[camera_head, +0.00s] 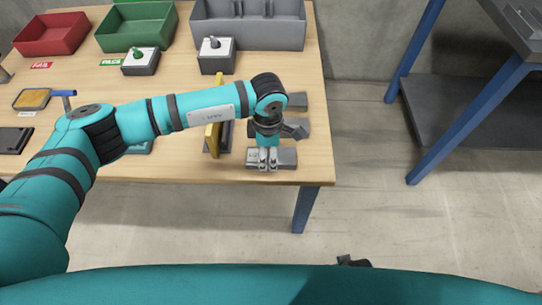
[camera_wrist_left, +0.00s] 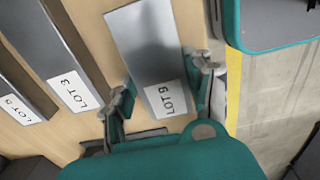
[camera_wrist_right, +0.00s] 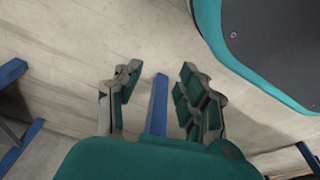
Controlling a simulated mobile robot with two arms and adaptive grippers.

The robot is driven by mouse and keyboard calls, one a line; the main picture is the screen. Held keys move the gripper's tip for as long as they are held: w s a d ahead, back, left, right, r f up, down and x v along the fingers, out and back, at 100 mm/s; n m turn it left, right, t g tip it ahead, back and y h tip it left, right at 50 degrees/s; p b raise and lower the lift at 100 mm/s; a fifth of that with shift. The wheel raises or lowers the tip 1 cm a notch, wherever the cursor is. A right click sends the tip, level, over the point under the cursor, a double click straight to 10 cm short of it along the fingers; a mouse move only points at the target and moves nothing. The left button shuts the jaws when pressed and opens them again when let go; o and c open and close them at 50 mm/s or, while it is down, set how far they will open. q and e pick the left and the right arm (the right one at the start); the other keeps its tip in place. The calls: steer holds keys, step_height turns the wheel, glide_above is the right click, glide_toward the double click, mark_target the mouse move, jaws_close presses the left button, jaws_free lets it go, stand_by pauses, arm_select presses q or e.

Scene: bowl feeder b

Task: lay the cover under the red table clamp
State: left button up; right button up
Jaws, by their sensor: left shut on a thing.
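My left gripper (camera_head: 268,160) points down at the front right of the wooden table. Its fingers, also in the left wrist view (camera_wrist_left: 160,92), are shut on the sides of a flat grey plate (camera_wrist_left: 150,40) with a white LOT label. This plate (camera_head: 288,158) lies near the table's front edge; I cannot tell if it is lifted. Two similar labelled plates lie beside it, one in the left wrist view (camera_wrist_left: 52,45). No frame confirms which is the cover. I see no red table clamp. My right gripper (camera_wrist_right: 158,98) is open and empty above the floor.
A yellow upright piece (camera_head: 212,130) stands left of the plates. Red (camera_head: 50,35), green (camera_head: 135,28) and grey (camera_head: 248,30) bins line the back. A blue-legged rack (camera_head: 465,120) stands right, across open floor.

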arm_select(q)
jaws_close()
steer(key=shift+r, duration=0.15)
